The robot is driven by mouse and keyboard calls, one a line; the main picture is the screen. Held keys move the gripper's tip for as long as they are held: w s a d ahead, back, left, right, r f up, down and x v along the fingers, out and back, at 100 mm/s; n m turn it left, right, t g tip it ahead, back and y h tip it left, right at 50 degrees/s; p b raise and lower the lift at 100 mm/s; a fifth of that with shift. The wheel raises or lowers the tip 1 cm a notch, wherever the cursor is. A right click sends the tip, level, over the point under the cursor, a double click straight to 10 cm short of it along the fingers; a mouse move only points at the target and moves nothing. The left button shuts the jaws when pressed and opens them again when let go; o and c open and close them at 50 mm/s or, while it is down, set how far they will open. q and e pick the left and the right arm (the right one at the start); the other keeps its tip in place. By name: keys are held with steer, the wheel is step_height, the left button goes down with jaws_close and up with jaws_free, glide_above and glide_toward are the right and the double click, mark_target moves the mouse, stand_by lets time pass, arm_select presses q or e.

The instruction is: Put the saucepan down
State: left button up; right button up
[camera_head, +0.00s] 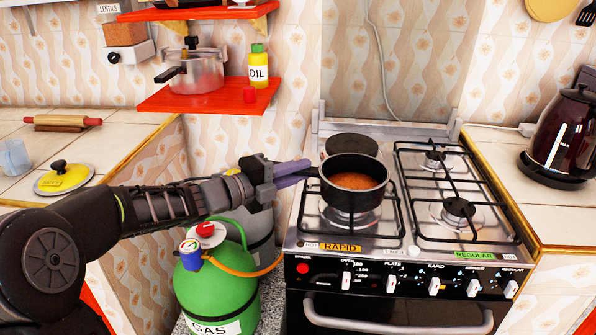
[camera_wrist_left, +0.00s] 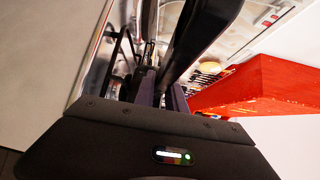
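The black saucepan (camera_head: 352,198), with brown food inside, is upright over the left side of the stove (camera_head: 405,262), above the front left burner. I cannot tell whether its base touches the grate. My left gripper (camera_head: 293,173) comes in from the left and is shut on the saucepan's handle, its fingers covering most of it. In the left wrist view the fingers (camera_wrist_left: 160,92) are close together and the dark saucepan (camera_wrist_left: 200,35) shows beyond them. My right gripper is not in view.
A dark round plate (camera_head: 352,143) lies behind the saucepan. The right burners (camera_head: 458,207) are free. A red shelf (camera_head: 160,100) holds a pressure cooker (camera_head: 200,75) and an oil bottle (camera_head: 258,70). A green gas cylinder (camera_head: 218,285) stands below my left arm. A kettle (camera_head: 562,130) stands right.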

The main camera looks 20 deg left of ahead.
arm_select(q)
steer(key=o, duration=0.4)
steer(key=shift+c, duration=0.2)
steer(key=shift+r, duration=0.1)
steer(key=shift+r+p, duration=0.2)
steer(key=shift+p, duration=0.1)
steer(key=v, duration=1.2)
steer(key=shift+f, duration=0.1)
